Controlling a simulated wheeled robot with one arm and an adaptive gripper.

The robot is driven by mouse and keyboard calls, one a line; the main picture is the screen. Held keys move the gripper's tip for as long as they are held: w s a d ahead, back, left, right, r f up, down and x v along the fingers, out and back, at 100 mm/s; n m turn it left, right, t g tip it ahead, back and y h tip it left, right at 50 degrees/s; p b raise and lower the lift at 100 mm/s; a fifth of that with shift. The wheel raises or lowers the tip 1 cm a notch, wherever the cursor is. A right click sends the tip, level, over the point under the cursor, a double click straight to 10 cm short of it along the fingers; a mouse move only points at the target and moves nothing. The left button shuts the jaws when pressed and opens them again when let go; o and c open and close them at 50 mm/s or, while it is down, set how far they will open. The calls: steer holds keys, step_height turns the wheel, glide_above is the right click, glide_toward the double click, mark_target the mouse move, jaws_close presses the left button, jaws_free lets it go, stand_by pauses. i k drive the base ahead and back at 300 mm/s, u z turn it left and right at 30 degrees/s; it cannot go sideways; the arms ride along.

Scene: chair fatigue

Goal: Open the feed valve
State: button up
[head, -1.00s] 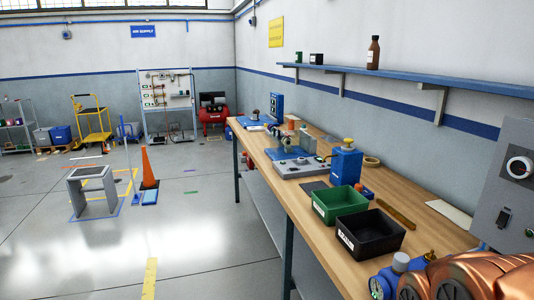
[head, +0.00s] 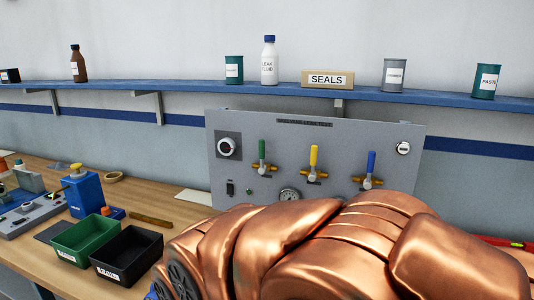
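A grey upright panel (head: 320,138) stands at the back of the bench. It carries three lever valves: one with a green handle (head: 262,150), one with a yellow handle (head: 314,156) and one with a blue handle (head: 371,164). All three handles point upward above brass fittings. Any labels are too small to read, so I cannot tell which is the feed valve. Large copper-coloured rounded shapes in the foreground hide the panel's lower part and the bench before it. My gripper is not in view.
The panel also has a knob (head: 228,147), a gauge (head: 290,194) and a black switch (head: 230,188). A green bin (head: 86,240) and black bin (head: 127,255) stand left on the wooden bench. A blue shelf (head: 200,92) with bottles and cans runs above.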

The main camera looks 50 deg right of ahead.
mark_target(262, 156)
steer(key=z, duration=1.15)
steer(key=k, duration=1.3)
steer(key=u, duration=0.05)
steer(key=i, duration=0.3)
steer(key=u, duration=1.05)
steer(key=i, duration=1)
steer(key=u, duration=0.15)
